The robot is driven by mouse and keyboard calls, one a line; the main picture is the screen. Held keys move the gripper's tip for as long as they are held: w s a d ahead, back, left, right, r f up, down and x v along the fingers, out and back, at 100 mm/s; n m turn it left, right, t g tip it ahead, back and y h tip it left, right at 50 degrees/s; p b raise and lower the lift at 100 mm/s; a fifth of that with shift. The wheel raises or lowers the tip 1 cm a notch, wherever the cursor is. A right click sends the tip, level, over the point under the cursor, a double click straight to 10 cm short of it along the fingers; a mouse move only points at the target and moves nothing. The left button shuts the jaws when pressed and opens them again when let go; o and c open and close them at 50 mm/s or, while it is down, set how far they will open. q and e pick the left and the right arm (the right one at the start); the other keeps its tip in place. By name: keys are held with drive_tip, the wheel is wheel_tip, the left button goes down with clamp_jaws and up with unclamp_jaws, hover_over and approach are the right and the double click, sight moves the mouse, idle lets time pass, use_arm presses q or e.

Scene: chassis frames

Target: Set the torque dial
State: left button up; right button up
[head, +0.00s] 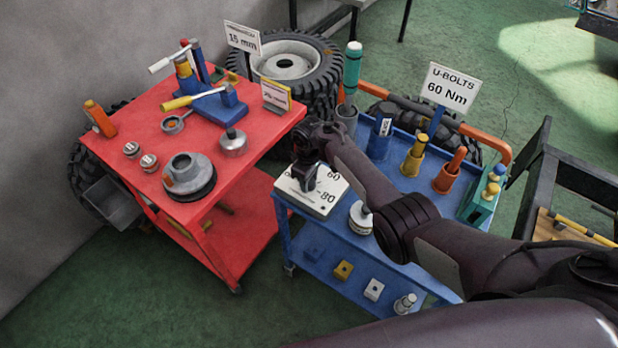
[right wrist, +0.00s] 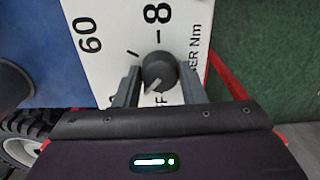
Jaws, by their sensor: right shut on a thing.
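The torque dial is a round dark knob (right wrist: 158,69) on a white panel (right wrist: 190,20) printed with 60, a partly cut-off 80 and Nm. A pale pointer mark on the knob points to the lower left of the right wrist view, towards lettering partly hidden by my gripper. In the head view the panel (head: 325,203) lies on the near left end of the blue cart. My right gripper (head: 306,184) is over it and hides the knob there. In the right wrist view its fingers (right wrist: 158,76) are shut on the knob, one on each side. My left gripper is not in view.
A sign (head: 450,88) reads U-BOLTS 60 Nm above the blue cart (head: 345,247). Bottles and tools stand on the cart, and a white-topped container (head: 361,216) is close beside the panel. A red cart (head: 225,167) with parts stands left. Green floor is open in front.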

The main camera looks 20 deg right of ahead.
drive_tip(key=n, duration=0.4)
drive_tip(key=shift+n, duration=0.3)
drive_tip(key=shift+n+b, duration=0.45)
drive_tip(key=shift+n, duration=1.35)
drive_tip(key=o, duration=1)
wheel_tip(320, 180, up, 8)
drive_tip(key=shift+f+p, duration=0.1)
drive_tip(key=shift+p, duration=0.75)
